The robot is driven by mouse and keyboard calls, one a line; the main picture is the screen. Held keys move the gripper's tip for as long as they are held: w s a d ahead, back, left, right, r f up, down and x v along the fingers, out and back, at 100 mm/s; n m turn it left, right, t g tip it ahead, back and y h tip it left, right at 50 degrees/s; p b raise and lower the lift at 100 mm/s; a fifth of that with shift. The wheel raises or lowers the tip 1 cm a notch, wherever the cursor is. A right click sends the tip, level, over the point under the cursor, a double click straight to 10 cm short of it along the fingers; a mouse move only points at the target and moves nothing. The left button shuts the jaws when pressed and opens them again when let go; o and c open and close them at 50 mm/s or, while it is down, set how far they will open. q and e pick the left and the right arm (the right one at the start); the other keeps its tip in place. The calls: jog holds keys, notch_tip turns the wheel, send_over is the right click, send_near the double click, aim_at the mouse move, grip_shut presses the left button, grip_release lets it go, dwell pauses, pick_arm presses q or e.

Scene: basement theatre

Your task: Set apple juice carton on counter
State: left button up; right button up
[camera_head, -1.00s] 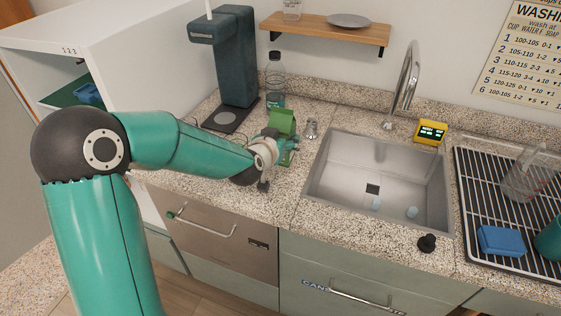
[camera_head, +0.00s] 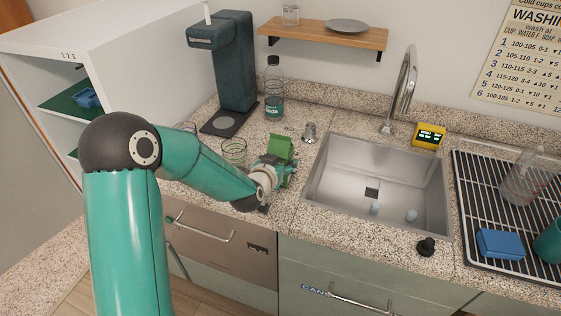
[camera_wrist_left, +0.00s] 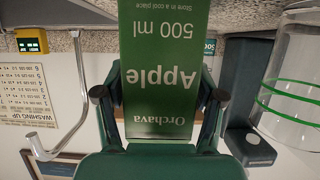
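The apple juice carton (camera_head: 281,148) is green, with a slanted top, and stands upright over the counter (camera_head: 310,215) left of the sink. My right gripper is not in view.
A clear glass (camera_head: 233,152) stands just left of the carton; its green bands show in the wrist view (camera_wrist_left: 293,95). The sink (camera_head: 345,175) lies right.

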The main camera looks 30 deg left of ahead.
pick_arm(q)
jog(key=shift+o, duration=1)
jog(key=shift+r, duration=0.1)
jog(key=shift+s+d+r, duration=0.1)
jog(key=shift+s+r, duration=0.1)
jog(key=shift+s, duration=0.4)
jog(key=b+v, duration=0.2)
jog(key=v, duration=0.8)
jog(key=shift+s+d, duration=0.15)
jog(key=shift+s, duration=0.25)
